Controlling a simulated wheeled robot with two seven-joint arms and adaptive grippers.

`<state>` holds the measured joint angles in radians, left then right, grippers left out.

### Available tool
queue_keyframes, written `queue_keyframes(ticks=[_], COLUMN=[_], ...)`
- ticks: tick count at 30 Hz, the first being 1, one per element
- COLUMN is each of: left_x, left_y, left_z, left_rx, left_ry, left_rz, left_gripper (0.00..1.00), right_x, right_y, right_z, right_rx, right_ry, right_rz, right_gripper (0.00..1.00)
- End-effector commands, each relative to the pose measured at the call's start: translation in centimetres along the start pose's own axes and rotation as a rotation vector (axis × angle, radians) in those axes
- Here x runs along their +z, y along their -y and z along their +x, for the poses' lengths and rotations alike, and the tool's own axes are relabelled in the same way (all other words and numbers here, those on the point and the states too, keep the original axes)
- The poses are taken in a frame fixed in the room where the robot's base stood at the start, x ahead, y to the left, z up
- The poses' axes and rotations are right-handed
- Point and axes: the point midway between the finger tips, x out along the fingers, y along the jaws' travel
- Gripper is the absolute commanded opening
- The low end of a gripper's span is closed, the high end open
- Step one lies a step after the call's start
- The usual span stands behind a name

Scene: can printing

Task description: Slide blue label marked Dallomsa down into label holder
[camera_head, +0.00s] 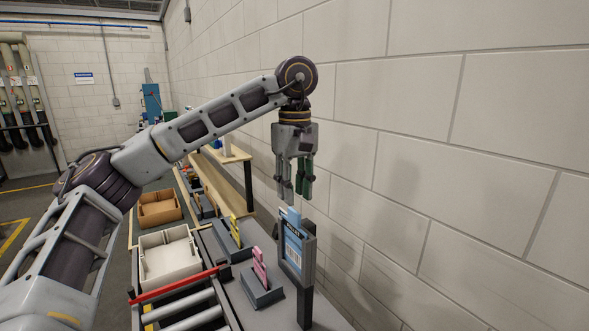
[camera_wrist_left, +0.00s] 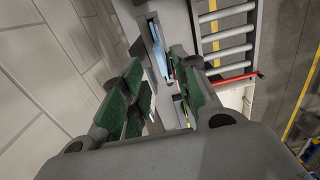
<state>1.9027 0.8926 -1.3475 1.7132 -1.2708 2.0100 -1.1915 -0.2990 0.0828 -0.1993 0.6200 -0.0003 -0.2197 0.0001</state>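The label holder (camera_head: 309,256) is a dark grey upright frame on a post near the wall. A blue label (camera_head: 293,249) with a white printed part sits in the frame, its light blue top edge standing above the rim. Its lettering is too small to read. My left gripper (camera_head: 295,193) points down above the holder, its fingertips just over the label's top edge and apart from it. In the left wrist view the green-padded fingers of this gripper (camera_wrist_left: 158,88) are spread and empty, with the blue label (camera_wrist_left: 160,62) beyond them. My right gripper is not in view.
A small grey stand with pink labels (camera_head: 259,268) and another with yellow labels (camera_head: 235,230) stand left of the holder. A white bin (camera_head: 168,258) and a roller conveyor (camera_head: 192,308) with a red bar lie further left. The block wall (camera_head: 430,140) is close on the right.

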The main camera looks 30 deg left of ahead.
Motion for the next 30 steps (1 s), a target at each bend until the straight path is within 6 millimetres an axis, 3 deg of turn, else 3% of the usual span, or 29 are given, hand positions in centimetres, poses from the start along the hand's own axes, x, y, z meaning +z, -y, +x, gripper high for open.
queue_keyframes(ticks=[18,30], left_x=[0.0,0.0], left_y=[0.0,0.0], left_z=[-3.6,-4.3], left_rx=[0.001,0.000], left_ry=[-0.001,0.000], left_rz=[-0.001,0.000], left_gripper=[0.30,0.30], right_x=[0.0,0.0], right_y=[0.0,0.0], right_z=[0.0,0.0], right_rx=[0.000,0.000], right_ry=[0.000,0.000], right_rz=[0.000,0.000], right_gripper=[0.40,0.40])
